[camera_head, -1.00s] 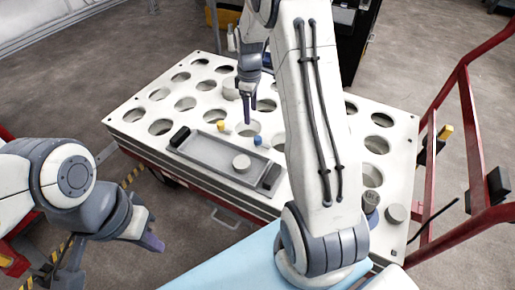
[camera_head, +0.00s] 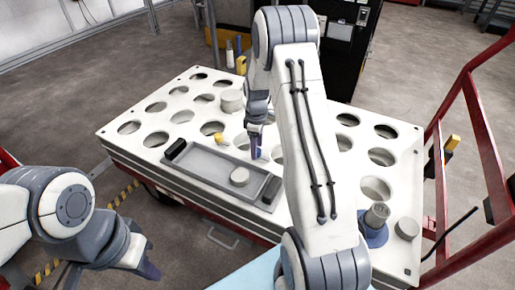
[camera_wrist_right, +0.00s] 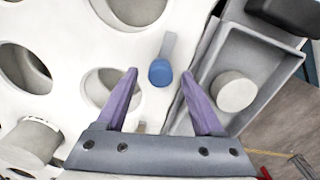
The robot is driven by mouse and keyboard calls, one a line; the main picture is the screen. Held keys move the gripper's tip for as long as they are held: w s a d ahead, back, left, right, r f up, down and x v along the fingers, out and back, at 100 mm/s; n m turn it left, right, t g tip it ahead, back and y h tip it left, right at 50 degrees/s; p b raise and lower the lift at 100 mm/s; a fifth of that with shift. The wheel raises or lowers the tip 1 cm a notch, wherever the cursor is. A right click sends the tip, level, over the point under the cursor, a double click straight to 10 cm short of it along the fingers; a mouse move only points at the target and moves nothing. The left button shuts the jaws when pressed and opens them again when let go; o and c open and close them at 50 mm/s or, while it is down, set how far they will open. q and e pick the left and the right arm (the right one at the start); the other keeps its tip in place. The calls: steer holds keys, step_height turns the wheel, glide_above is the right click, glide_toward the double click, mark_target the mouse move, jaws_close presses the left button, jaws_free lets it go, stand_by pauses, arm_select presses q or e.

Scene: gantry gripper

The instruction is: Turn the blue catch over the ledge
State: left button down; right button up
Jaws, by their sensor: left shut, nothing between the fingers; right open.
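The blue catch (camera_wrist_right: 160,72) shows in the right wrist view as a round blue knob with a grey lever pointing up the picture. The lever lies beside the grey tray (camera_wrist_right: 211,62), apart from its rim, on the white holed table top. My right gripper (camera_wrist_right: 160,88) is open, its purple fingertips either side of the knob in the picture; I cannot tell if they touch it. In the head view my right gripper (camera_head: 257,150) is low at the tray's far edge and hides the blue catch. My left gripper (camera_head: 150,272) is shut and empty, left of the table's front.
A yellow catch (camera_head: 217,137) sits at the tray's far edge. A white cylinder (camera_head: 239,177) stands in the tray, between black handles (camera_head: 174,149). More cylinders (camera_head: 406,228) stand on the table. A red frame (camera_head: 480,130) rises at the right.

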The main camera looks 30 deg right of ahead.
jaws_close()
steer(key=shift+r+m+p, duration=0.25)
steer(key=shift+m+p, duration=0.45)
steer(key=shift+p, duration=0.45)
steer(key=m+p, duration=0.3)
steer(key=shift+p, duration=0.4)
steer(key=m+p, duration=0.2)
steer(key=m, duration=0.1)
steer(key=m+p, duration=0.4)
steer(key=m, duration=0.1)
steer(key=shift+m, duration=0.3)
steer(key=m+p, duration=0.1)
steer(key=m, duration=0.3)
steer(key=shift+f+m+p, duration=0.15)
steer(key=shift+m+p, duration=0.25)
steer(key=shift+w, duration=0.1)
